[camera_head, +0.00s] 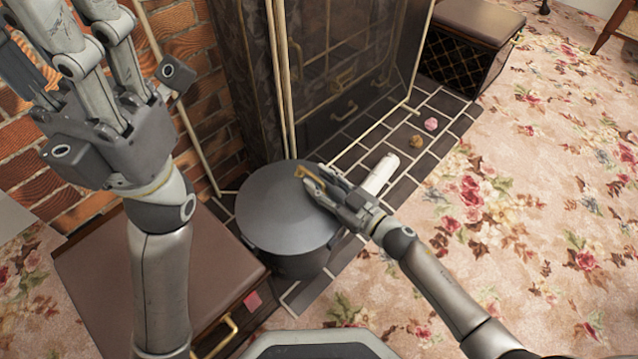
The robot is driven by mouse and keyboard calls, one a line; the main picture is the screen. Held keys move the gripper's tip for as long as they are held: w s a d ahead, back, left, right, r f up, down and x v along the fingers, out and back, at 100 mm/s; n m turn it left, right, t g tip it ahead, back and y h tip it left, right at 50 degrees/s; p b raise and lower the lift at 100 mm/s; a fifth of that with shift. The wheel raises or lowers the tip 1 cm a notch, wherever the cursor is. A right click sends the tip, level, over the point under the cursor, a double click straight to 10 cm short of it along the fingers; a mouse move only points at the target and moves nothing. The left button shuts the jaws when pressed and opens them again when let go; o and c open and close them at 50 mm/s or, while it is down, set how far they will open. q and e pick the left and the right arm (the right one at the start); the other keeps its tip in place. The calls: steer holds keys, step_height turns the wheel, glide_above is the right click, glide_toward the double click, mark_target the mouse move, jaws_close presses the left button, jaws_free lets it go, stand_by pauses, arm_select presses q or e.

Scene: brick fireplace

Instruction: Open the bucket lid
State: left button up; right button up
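A dark grey round bucket (290,264) stands on the hearth tiles in front of the fireplace. Its flat grey lid (272,212) sits on top, and I see no gap at the rim. A small gold handle (302,172) is on the lid. My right gripper (318,181) reaches in from the right with its fingertips at the handle. The fingers partly cover the handle, so I cannot tell whether they grip it. My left gripper (82,50) is raised at the upper left, fingers spread and empty, away from the bucket.
A brown-topped box (150,262) with a gold handle stands left of the bucket, close by it. The fireplace screen (335,75) rises behind. A white cylinder (381,174) and two small lumps lie on the tiles to the right. Another box (470,40) stands behind; floral carpet is open at right.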

steer(key=shift+w+a, duration=0.25)
jaws_close()
steer(key=shift+w+d+r, duration=0.1)
